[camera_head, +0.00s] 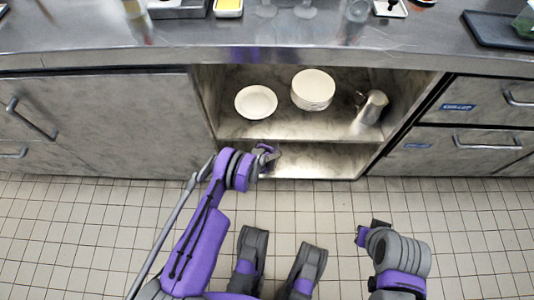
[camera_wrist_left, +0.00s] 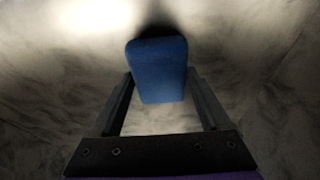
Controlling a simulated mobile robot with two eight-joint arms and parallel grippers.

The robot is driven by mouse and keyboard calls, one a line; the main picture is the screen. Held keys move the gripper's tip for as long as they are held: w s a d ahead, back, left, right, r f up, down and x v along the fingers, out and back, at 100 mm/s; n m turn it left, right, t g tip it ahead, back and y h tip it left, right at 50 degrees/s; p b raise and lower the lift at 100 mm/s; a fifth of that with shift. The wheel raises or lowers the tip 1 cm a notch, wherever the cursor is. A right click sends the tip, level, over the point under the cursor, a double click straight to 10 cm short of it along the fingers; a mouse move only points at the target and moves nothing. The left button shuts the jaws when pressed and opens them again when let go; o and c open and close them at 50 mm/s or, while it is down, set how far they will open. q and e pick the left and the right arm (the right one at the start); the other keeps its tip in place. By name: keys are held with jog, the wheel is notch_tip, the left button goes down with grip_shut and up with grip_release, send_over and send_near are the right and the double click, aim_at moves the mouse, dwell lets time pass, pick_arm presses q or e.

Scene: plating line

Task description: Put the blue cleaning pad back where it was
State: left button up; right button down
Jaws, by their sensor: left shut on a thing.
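The blue cleaning pad (camera_wrist_left: 157,70) is between the two fingers of my left gripper in the left wrist view, with its long side running away from the palm. My left gripper (camera_wrist_left: 158,78) is shut on it. The marbled surface of the cabinet shows behind the pad, with a dark shadow by its far end. In the head view my left gripper (camera_head: 270,157) is at the opening of the lower shelf (camera_head: 318,161); the pad cannot be made out there. My right gripper (camera_head: 368,233) is low over the tiled floor, away from the cabinet; its fingers are too unclear to read.
The upper shelf (camera_head: 285,128) holds a white bowl (camera_head: 256,102), a stack of white plates (camera_head: 313,88) and a metal jug (camera_head: 370,107). The shelf edge is just above my left gripper. Closed drawers (camera_head: 455,135) flank the opening on the right. The steel counter (camera_head: 290,42) overhangs above.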

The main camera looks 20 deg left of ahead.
pick_arm(q)
jog(key=shift+f, duration=0.55)
jog(key=o, duration=1.3)
jog(key=shift+r, duration=0.1)
jog(key=shift+r, duration=0.1)
